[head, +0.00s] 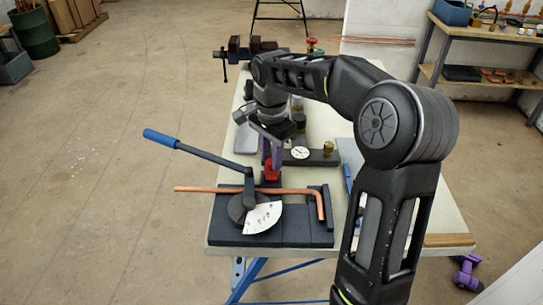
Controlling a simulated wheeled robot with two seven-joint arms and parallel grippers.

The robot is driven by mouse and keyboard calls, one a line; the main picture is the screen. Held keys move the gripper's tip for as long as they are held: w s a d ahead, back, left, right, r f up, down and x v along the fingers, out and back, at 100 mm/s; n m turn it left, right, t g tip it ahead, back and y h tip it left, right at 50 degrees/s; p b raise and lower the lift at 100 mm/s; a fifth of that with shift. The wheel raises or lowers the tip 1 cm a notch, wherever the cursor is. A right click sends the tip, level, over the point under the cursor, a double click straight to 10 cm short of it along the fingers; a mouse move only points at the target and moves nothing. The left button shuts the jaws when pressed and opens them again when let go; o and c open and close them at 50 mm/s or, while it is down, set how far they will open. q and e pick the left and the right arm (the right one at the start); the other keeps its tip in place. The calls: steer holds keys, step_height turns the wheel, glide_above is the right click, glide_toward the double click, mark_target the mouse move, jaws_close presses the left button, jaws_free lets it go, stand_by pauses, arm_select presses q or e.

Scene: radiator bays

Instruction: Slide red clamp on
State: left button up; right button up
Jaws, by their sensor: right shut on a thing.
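My right gripper (271,160) points down over the workbench and is shut on the red clamp (272,172). The clamp is just behind the copper pipe (215,190); I cannot tell whether the two touch. The pipe lies across the dark bender base (292,232) and bends toward the front at its right end. My gripper hides part of the clamp's top. My left gripper is not in view.
The bender's blue-handled lever (160,138) sticks out over the bench's left edge. A white angle dial (263,217) sits on the bender. A gauge with a white face (300,153) is behind and right of the clamp. A vise (250,48) is at the bench's far end.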

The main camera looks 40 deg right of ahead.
jaws_close()
stand_by(0.9)
